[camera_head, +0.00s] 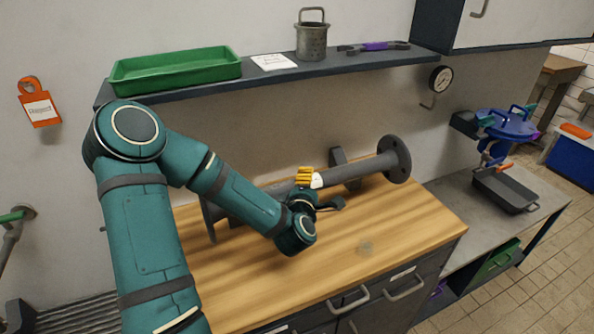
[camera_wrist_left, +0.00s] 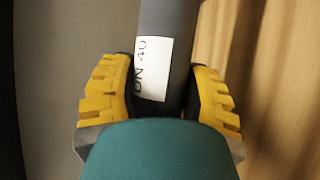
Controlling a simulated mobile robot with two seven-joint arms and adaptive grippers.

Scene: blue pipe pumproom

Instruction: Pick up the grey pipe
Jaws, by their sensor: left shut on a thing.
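The grey pipe (camera_head: 352,171) lies along the back of the wooden worktop, with a round flange at each end. Its right flange (camera_head: 395,159) is in full view; the left one is partly behind my arm. My left gripper (camera_head: 308,177) is shut on the pipe near its middle. In the left wrist view the yellow fingers (camera_wrist_left: 162,98) press on both sides of the pipe (camera_wrist_left: 168,20), beside a white label (camera_wrist_left: 152,70) reading "DN 40". I cannot tell whether the pipe is clear of its support. My right gripper is not in view.
The wooden worktop (camera_head: 390,235) is clear in front of the pipe. A grey bracket (camera_head: 340,157) stands behind the pipe. Above, a shelf holds a green tray (camera_head: 175,70), a metal pot (camera_head: 312,42) and a purple-handled tool (camera_head: 375,47). A gauge (camera_head: 441,79) is on the wall.

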